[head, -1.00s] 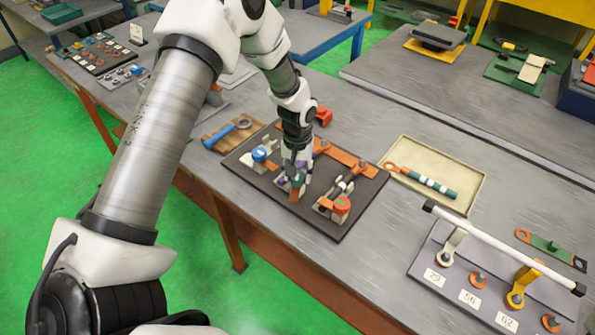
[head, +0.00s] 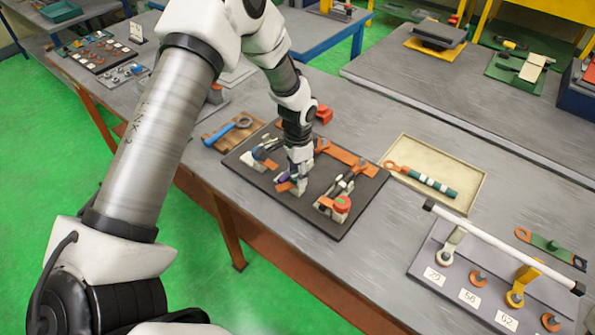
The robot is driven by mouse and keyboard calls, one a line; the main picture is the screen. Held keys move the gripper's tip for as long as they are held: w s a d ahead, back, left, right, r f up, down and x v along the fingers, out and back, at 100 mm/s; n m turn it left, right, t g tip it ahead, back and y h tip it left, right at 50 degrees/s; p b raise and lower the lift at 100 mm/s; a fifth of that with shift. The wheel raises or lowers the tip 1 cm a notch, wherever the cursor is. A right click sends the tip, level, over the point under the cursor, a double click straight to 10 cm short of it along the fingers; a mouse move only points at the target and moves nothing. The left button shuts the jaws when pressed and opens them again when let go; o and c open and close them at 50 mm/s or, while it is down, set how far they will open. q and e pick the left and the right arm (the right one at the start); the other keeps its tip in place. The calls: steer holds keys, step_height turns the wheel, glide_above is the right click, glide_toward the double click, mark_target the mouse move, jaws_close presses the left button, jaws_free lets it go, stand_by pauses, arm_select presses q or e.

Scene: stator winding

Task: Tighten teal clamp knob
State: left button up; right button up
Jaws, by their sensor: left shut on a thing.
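My left gripper (head: 299,171) points down over the middle clamp on a dark board (head: 337,231). It is shut on that clamp's teal knob, which its fingers almost wholly hide. A purple part and an orange piece (head: 285,187) of this clamp show just left of the fingers. A clamp with an orange-red knob (head: 342,204) stands to the right. My right gripper is not in view.
A wooden tray with a blue-handled tool (head: 228,130) lies left of the board. A beige tray (head: 470,192) holding a teal-and-white rod lies to the right. A grey rack with a white bar (head: 500,246) stands at the lower right. Bare bench lies between.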

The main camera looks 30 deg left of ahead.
arm_select(q)
steer(key=m, duration=0.6)
steer(key=shift+w+r, duration=0.1)
steer(key=shift+w, duration=0.05)
steer(key=m, duration=0.5)
steer(key=shift+w, duration=0.1)
steer(key=shift+r+m, duration=0.1)
steer(key=shift+m, duration=0.3)
steer(key=o, duration=0.9)
steer(key=shift+o, duration=1.1)
step_height(320, 180, up, 12)
